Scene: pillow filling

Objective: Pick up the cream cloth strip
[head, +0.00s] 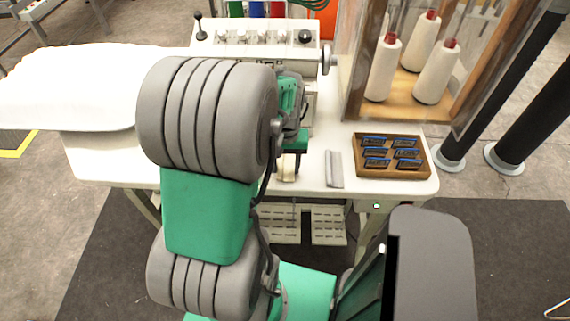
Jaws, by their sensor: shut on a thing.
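My gripper (289,158) points down over the front part of the white worktable, just right of my arm's large grey joint. It is small in view and partly hidden by my own arm. A small piece of the cream cloth strip (288,172) shows at its fingertips, and the jaws are shut on it. How far the strip is clear of the tabletop cannot be told from this view.
A grey flat bar (334,168) lies right of my gripper. A wooden tray (421,155) holds several dark blue-edged pieces. Thread cones (383,68) stand in a wooden-framed case (493,65). A sewing machine (254,38) is behind, and a white pillow (60,85) lies left.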

